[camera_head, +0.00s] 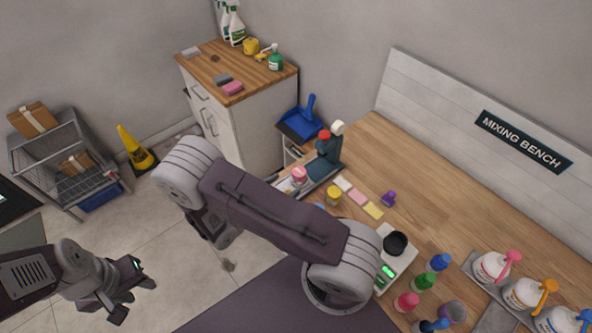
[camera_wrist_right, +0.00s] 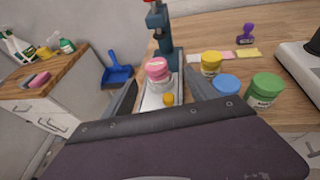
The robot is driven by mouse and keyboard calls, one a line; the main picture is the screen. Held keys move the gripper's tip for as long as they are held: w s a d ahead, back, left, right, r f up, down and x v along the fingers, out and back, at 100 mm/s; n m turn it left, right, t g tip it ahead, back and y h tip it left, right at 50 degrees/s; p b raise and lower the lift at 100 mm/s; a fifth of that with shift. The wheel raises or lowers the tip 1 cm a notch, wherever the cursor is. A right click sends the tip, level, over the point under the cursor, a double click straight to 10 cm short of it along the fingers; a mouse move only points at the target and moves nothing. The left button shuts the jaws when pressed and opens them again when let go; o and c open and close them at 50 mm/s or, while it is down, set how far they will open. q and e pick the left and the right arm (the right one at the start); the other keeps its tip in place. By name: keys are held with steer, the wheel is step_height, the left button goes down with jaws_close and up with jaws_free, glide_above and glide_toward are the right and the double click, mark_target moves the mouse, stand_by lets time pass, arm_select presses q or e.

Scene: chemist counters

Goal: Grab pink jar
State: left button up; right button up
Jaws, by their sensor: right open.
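The pink-lidded jar (camera_head: 299,176) stands upright on a small metal plate at the foot of a dark device on the bench's near-left edge. In the right wrist view the pink jar (camera_wrist_right: 158,74) is ahead, in line with the space between the fingers. My right gripper (camera_wrist_right: 160,95) is open, its dark fingers apart and empty; the jar looks beyond the tips. My left gripper (camera_head: 133,299) is open and empty over the floor at lower left.
The dark device (camera_wrist_right: 160,35) rises right behind the jar. A yellow jar (camera_wrist_right: 210,64), a blue-lidded jar (camera_wrist_right: 226,86) and a green jar (camera_wrist_right: 264,90) stand to its right. A scale (camera_head: 395,262) and several bottles sit farther right.

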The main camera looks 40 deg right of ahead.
mark_target(296, 177)
steer(key=shift+d+f+p, duration=0.25)
steer(key=shift+d+p, duration=0.15)
steer(key=shift+d, duration=0.8)
steer(key=shift+w+d+f, duration=0.45)
steer(key=shift+w+d, duration=0.15)
steer(key=shift+w+d+f, duration=0.4)
steer(key=shift+w+d, duration=0.15)
steer(key=shift+w, duration=0.05)
steer(key=shift+d+f+p, duration=0.2)
steer(key=shift+d+p, duration=0.6)
steer(key=shift+p, duration=0.2)
steer(key=shift+x, duration=1.25)
steer(key=shift+w+d+f, duration=0.15)
steer(key=shift+w+f, duration=0.2)
steer(key=shift+f, duration=0.1)
steer(key=shift+s+r, duration=0.2)
steer(key=c, duration=1.1)
jaws_close()
arm_select(q)
steer(key=r, duration=0.3)
steer(key=shift+w+d, duration=0.25)
steer(key=shift+d, duration=0.15)
arm_select(e)
steer(key=shift+w, duration=0.1)
